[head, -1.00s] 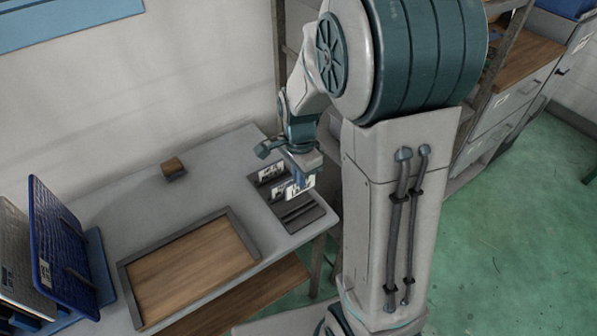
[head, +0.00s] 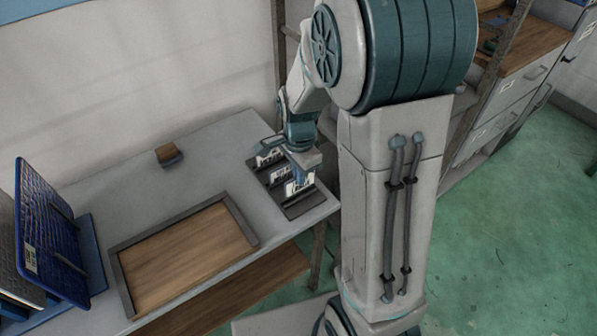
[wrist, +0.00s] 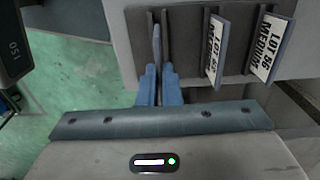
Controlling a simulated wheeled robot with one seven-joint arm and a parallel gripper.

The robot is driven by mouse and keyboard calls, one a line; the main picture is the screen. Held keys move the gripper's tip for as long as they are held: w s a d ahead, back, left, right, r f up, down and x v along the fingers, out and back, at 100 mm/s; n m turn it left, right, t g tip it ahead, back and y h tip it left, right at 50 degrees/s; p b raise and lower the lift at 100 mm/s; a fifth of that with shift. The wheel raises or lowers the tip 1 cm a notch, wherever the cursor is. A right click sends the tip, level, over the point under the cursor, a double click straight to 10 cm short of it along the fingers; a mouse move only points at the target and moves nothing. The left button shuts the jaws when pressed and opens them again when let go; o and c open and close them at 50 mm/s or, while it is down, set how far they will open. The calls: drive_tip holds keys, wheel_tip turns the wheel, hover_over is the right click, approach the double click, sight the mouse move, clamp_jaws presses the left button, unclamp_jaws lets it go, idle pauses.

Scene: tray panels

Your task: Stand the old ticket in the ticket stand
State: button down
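My gripper (wrist: 158,88) is shut on a thin ticket (wrist: 157,48), seen edge-on between the blue fingers in the wrist view. In the head view this ticket (head: 299,186) is upright, white with dark print, at the front part of the dark ticket stand (head: 310,206). Its lower edge is at a front slot; I cannot tell how deep it sits. Two other tickets stand in the slots behind: one reads LOT 53 MEDIUM (wrist: 214,52), the other LOT 58 MEDIUM (wrist: 270,48).
The stand is at the right end of a grey table (head: 215,150). A wood-bottomed tray (head: 243,221) lies to its left, a small brown block (head: 168,154) behind that. Blue panels (head: 48,230) stand at far left. A dark piece marked 051 (wrist: 14,45) shows at the wrist view's left.

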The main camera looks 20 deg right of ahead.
sight(299, 190)
drive_tip(key=shift+f, duration=0.15)
drive_tip(key=shift+f+b, duration=0.9)
drive_tip(key=shift+f, duration=0.15)
drive_tip(key=shift+f, duration=0.35)
drive_tip(key=c, duration=1.5)
unclamp_jaws()
drive_tip(key=shift+c, duration=0.2)
wheel_tip(299, 190, up, 14)
drive_tip(key=p, duration=0.1)
drive_tip(key=shift+p, duration=0.3)
